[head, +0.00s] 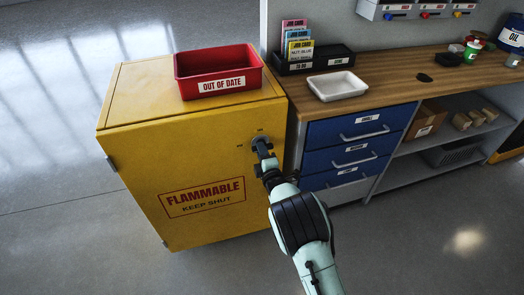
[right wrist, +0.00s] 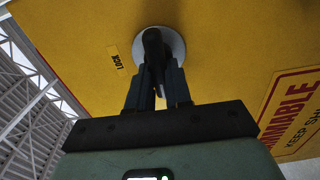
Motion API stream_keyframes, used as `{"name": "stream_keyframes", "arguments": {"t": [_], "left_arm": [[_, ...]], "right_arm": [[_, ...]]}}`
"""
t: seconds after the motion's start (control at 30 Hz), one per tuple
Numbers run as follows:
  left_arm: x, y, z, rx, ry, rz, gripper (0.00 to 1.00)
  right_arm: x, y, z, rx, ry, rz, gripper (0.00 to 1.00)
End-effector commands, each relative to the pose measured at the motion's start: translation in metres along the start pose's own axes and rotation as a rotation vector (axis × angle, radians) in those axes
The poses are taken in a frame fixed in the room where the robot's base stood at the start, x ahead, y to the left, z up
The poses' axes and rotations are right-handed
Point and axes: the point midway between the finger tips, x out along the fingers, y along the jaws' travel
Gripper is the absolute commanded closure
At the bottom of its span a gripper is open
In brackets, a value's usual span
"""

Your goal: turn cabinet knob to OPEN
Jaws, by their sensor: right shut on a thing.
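The yellow flammables cabinet (head: 150,165) stands at the left in the head view, its front door shut. Its knob (head: 260,143) is near the upper right corner of the door. My right gripper (head: 266,158) is at the knob, its fingers shut on the dark knob handle. In the right wrist view the knob (right wrist: 153,42) is a dark handle on a round grey plate, between the fingers of my gripper (right wrist: 158,85). A LOCK label (right wrist: 117,58) is beside the plate there. Small marks near the knob in the head view are too small to read. My left gripper is not in view.
A red OUT OF DATE bin (head: 218,75) sits on the cabinet top. To the right stands a wooden workbench (head: 400,80) with blue drawers (head: 350,150), a white tray (head: 338,86) and a black card holder (head: 315,64). The grey floor (head: 60,220) in front is clear.

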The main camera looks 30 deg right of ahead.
Motion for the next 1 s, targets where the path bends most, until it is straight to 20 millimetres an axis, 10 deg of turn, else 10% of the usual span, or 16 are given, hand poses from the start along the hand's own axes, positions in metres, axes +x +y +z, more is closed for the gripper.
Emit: {"name": "stream_keyframes", "arguments": {"t": [0.6,0.7,1.0], "left_arm": [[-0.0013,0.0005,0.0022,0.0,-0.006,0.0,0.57],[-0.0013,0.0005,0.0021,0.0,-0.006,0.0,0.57],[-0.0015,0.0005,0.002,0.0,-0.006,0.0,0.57]], "right_arm": [[0.0001,-0.0001,0.0017,-0.046,-0.003,0.001,1.0],[0.0001,-0.0001,0.0015,-0.045,-0.003,0.001,0.55],[-0.0005,-0.0001,0.0007,-0.042,-0.001,0.001,0.55]]}}
